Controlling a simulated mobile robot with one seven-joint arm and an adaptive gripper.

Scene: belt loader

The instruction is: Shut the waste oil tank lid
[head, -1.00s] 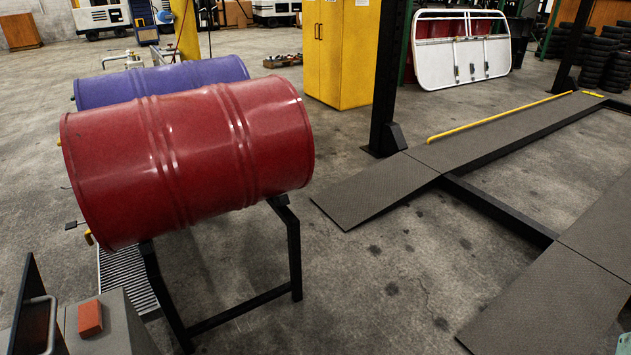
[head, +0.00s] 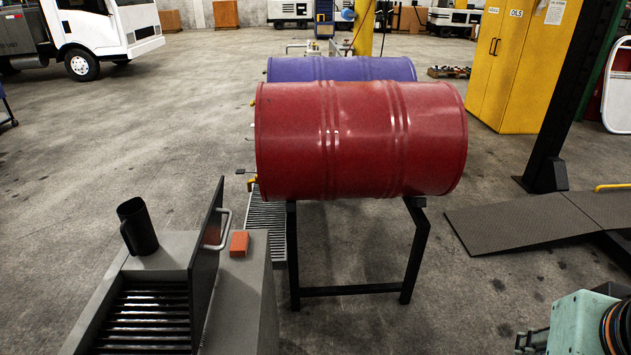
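The waste oil tank (head: 243,300) is a grey box at the lower left, with a dark slatted grate (head: 148,315) in its opening. Its lid (head: 205,270) is a dark panel that stands open, nearly upright, at the right side of the grate. A light handle (head: 219,232) sits on the lid's right face. My gripper (head: 530,341) shows only in part at the lower right, well to the right of the tank and apart from it. Its dark fingers are small and cut by the frame edge, so I cannot tell how they stand.
A black cup (head: 137,226) stands on the tank's back left rim. An orange block (head: 239,243) lies on the tank top right of the lid. A red drum (head: 360,140) on a black stand (head: 350,291) is behind, with a blue drum (head: 340,69) beyond. Floor between stand and gripper is clear.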

